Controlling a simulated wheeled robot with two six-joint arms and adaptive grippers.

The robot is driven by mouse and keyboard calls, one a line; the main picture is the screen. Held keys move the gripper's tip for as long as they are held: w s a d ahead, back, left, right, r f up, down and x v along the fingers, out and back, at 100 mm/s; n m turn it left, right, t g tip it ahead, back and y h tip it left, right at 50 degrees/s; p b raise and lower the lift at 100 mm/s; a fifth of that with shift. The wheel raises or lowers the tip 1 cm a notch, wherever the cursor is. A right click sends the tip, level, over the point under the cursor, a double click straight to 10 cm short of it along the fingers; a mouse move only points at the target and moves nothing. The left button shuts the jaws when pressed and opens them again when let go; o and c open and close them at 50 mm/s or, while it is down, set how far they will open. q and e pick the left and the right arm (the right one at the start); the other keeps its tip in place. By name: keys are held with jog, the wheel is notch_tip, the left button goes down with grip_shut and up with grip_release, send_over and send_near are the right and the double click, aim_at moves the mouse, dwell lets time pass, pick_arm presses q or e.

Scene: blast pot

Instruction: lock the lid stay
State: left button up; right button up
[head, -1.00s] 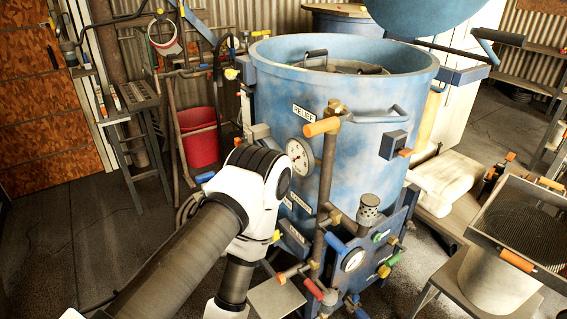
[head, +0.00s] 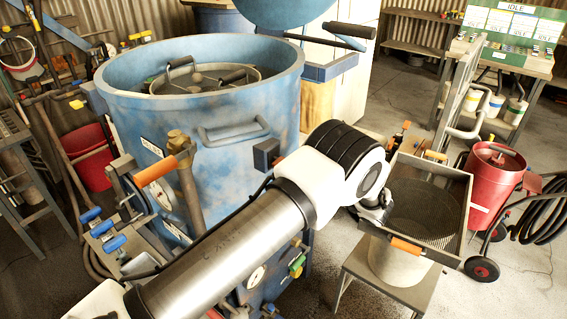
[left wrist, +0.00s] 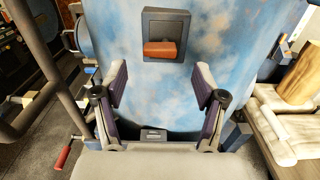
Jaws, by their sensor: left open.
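The blue pot (head: 225,150) stands at left centre in the head view. Its raised blue lid (head: 285,10) is cut off by the top edge. A bar with a black handle (head: 348,30) reaches out beside the lid, above a blue bracket (head: 335,65). A dark box (head: 266,153) sits on the pot's side. In the left wrist view this box (left wrist: 150,22) has an orange lever (left wrist: 160,49) lying across its front. My left gripper (left wrist: 161,75) is open and empty, its fingertips below and either side of the lever. Its fingers are hidden in the head view. My right gripper is not in view.
An orange-handled pipe (head: 188,185) rises at the pot's front, near my left arm. A mesh tray (head: 455,190) stands on a stool at right. A red wheeled tank (head: 492,170) with a hose stands farther right. Open floor (head: 515,285) shows at lower right.

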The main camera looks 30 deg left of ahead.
aim_at(282, 162)
pick_arm(q)
jog(key=a, duration=0.2)
jog(key=a+p, duration=0.1)
jog(key=a, duration=0.1)
jog(key=a+p, duration=0.1)
jog(key=a, duration=0.1)
jog(key=shift+w, duration=0.25)
jog(key=shift+s+a, duration=0.1)
jog(key=shift+a, duration=0.25)
jog(key=shift+d+f, duration=0.1)
jog(key=shift+d, duration=0.05)
jog(key=shift+w, duration=0.2)
jog(key=c, duration=0.5)
jog(key=shift+s, duration=0.1)
jog(key=c, duration=0.6)
jog(key=shift+c, duration=0.2)
